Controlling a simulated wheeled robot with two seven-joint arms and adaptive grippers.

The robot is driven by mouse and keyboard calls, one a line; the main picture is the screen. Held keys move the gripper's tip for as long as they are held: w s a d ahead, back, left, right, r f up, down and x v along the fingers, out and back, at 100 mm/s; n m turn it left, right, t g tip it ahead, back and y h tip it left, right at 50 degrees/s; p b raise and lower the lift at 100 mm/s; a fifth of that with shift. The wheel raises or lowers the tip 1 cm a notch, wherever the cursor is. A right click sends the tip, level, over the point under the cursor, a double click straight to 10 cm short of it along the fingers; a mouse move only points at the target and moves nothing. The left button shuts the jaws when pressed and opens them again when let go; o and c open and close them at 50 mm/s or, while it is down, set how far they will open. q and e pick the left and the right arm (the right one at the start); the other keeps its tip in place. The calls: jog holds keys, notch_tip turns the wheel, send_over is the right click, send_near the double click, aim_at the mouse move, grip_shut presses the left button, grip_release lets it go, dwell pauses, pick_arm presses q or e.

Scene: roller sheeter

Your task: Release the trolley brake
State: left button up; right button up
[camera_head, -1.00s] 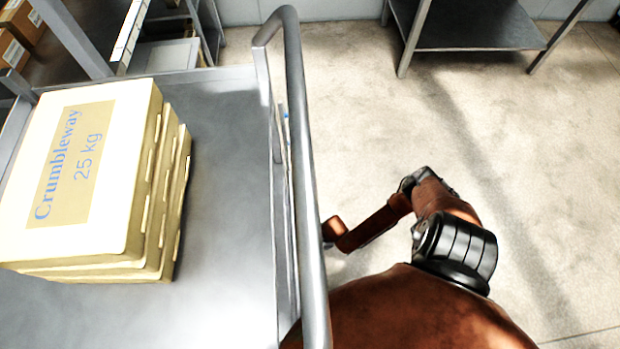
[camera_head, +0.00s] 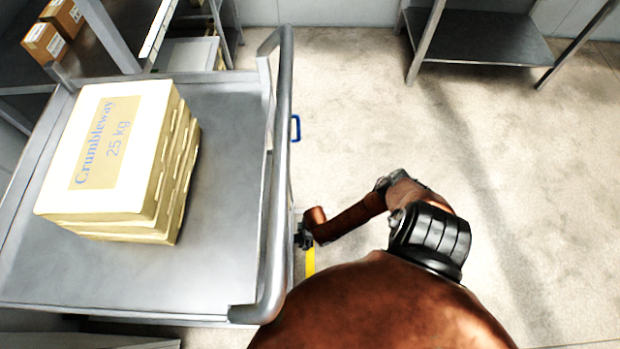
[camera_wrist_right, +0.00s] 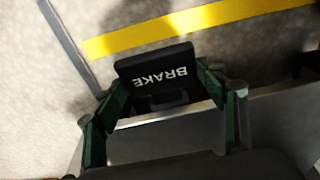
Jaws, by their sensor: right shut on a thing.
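The grey metal trolley (camera_head: 228,150) fills the left of the head view, with its tubular push handle (camera_head: 283,110) along its right side. A black brake pedal (camera_wrist_right: 155,72) marked BRAKE shows in the right wrist view. My right gripper (camera_wrist_right: 160,88) has its green fingers on both sides of the pedal and is shut on it. In the head view the right gripper (camera_head: 304,236) is low beside the trolley's right edge, mostly hidden, and the pedal cannot be made out. My left gripper is not in view.
A blue loop (camera_head: 296,128) sticks out by the handle. A yellow floor line (camera_head: 310,262) runs beside the trolley. Shelves with boxes stand back left, and a metal table (camera_head: 480,45) at the back. The floor to the right is clear.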

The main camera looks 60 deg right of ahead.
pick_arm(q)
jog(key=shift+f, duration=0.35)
pick_arm(e)
jog(key=shift+w+a+r, duration=0.15)
jog(key=shift+a, duration=0.2)
jog(key=o, duration=1.3)
jog(key=shift+c, duration=0.2)
jog(key=o, duration=0.5)
jog(key=shift+d, duration=0.25)
jog(key=shift+c, duration=0.2)
jog(key=shift+s, duration=0.2)
jog(key=shift+d+r, duration=0.15)
jog(key=shift+r, duration=0.2)
notch_tip(320, 180, up, 11)
jog(key=s, duration=0.1)
jog(key=shift+s+d, duration=0.25)
jog(key=shift+d, duration=0.05)
